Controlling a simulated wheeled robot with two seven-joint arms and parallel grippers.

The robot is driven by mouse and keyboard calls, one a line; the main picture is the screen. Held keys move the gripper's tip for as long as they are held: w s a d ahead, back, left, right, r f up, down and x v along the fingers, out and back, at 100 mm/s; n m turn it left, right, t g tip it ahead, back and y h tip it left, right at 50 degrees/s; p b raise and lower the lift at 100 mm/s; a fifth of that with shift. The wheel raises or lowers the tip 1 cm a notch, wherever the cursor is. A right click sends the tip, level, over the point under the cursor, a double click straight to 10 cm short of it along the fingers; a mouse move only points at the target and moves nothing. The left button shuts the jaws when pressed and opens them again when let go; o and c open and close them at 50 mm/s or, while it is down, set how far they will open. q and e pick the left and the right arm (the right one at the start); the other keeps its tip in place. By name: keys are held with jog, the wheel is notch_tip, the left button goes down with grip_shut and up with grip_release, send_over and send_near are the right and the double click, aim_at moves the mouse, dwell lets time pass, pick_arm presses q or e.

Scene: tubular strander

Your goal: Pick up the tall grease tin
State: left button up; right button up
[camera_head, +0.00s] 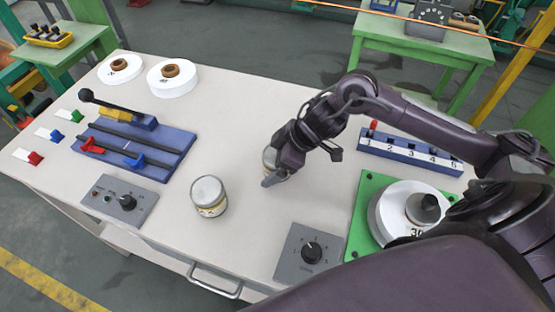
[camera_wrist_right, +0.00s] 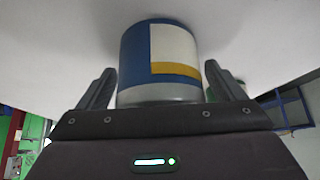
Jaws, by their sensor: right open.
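My right gripper (camera_head: 275,178) is open over the white table. In the right wrist view, a blue tin with a white and yellow label and a grey rim (camera_wrist_right: 160,60) stands between the open fingers (camera_wrist_right: 160,85). In the head view this tin (camera_head: 268,159) is mostly hidden behind my gripper. A second tin (camera_head: 208,196), with a grey lid and a pale and yellow side, stands upright on the table to the left, apart from the gripper. I cannot tell from these views which tin is taller. My left gripper is not in view.
A blue rail fixture (camera_head: 135,150) and a grey knob box (camera_head: 120,200) lie left on the table (camera_head: 240,110). Another knob box (camera_head: 311,254), a green plate with a white spool (camera_head: 362,215) and a numbered blue rack (camera_head: 410,153) lie right. White spools (camera_head: 172,80) stand behind.

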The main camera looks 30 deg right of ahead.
jog(key=c, duration=1.1)
jog(key=shift+c, duration=0.8)
jog(key=shift+r, duration=0.1)
